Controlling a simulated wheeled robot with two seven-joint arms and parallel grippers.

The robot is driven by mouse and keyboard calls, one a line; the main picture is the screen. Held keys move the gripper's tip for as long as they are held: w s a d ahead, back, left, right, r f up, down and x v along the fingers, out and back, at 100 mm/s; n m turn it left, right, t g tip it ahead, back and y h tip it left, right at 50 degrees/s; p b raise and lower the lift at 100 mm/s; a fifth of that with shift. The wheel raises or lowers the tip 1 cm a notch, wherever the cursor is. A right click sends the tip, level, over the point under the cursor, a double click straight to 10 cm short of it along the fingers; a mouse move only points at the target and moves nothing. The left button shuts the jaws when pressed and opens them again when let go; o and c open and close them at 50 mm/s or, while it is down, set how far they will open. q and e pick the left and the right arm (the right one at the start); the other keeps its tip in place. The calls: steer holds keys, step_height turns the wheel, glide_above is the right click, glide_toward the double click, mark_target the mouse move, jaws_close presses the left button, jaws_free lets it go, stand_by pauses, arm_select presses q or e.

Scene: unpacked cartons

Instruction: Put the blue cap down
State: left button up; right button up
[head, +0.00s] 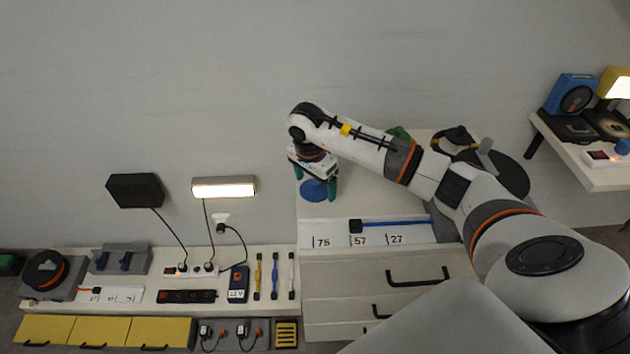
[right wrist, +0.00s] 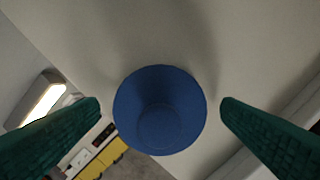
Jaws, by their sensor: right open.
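The blue cap (head: 314,190) is a round blue disc on the pale top of the drawer cabinet, near its left edge. In the right wrist view the blue cap (right wrist: 160,108) lies between the two green fingers, with a gap on each side. My right gripper (head: 317,186) is open around the cap, pointing down; its fingers also show in the right wrist view (right wrist: 160,106). Whether the cap rests fully on the surface is hard to tell. My left gripper is not in view.
A strip marked with numbers (head: 330,238) and a blue rod (head: 395,223) lie along the cabinet's front. A green object (head: 400,133) and a dark round thing (head: 505,172) are behind my right arm. A lower bench (head: 140,300) with sockets and tools stands left.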

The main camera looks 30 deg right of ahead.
mark_target(311, 192)
step_height(311, 192, up, 12)
steer(key=a, duration=0.1)
steer(key=shift+s+a+b, duration=0.15)
steer(key=shift+a+b, duration=0.05)
steer(key=shift+b, duration=0.1)
stand_by(0.5)
